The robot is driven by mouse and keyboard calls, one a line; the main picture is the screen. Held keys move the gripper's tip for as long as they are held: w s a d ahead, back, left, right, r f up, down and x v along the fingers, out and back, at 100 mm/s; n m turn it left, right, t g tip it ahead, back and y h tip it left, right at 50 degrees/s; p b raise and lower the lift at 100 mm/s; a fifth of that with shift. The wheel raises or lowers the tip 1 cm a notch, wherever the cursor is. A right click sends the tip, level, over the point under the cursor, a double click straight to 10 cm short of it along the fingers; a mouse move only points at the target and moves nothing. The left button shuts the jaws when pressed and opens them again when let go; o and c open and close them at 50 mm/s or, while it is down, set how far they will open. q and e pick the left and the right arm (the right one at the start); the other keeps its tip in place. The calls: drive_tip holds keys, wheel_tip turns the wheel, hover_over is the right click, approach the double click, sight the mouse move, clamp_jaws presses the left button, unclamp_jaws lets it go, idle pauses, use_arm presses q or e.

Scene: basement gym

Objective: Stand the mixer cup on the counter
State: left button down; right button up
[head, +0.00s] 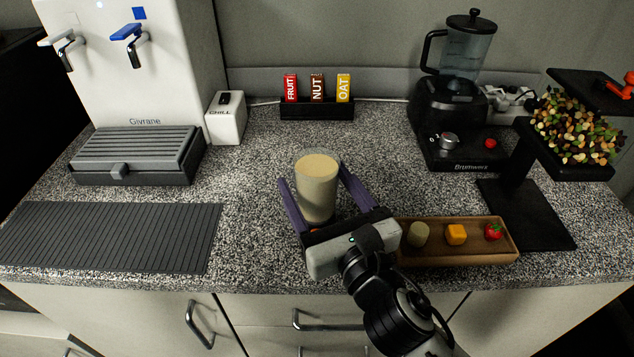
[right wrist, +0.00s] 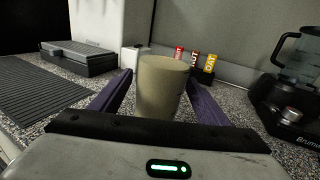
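The mixer cup (head: 317,190) is clear-walled and filled with a beige drink. It is upright and appears to rest on the speckled counter (head: 255,190), near the middle. My right gripper (head: 314,174) reaches in from the front, its two purple fingers on either side of the cup. The fingers look spread wider than the cup, with a gap on the right side. In the right wrist view the cup (right wrist: 162,88) stands between the fingers, and the gripper body hides its base. My left gripper is out of view.
A wooden tray (head: 460,261) with fruit pieces lies right of the gripper. A blender base (head: 458,150) and black stand (head: 540,225) are at right. A ribbed mat (head: 110,237) and dispenser (head: 135,65) are at left. A bar rack (head: 317,111) stands behind. Counter left of the cup is free.

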drive_tip(key=shift+s+r, duration=0.1)
drive_tip(key=shift+r, duration=0.05)
drive_tip(key=v, duration=1)
drive_tip(key=shift+s+d+b, duration=0.15)
drive_tip(key=shift+s+b, duration=0.2)
drive_tip(key=shift+b, duration=0.05)
drive_tip(key=shift+s+d, duration=0.2)
drive_tip(key=shift+s, duration=0.3)
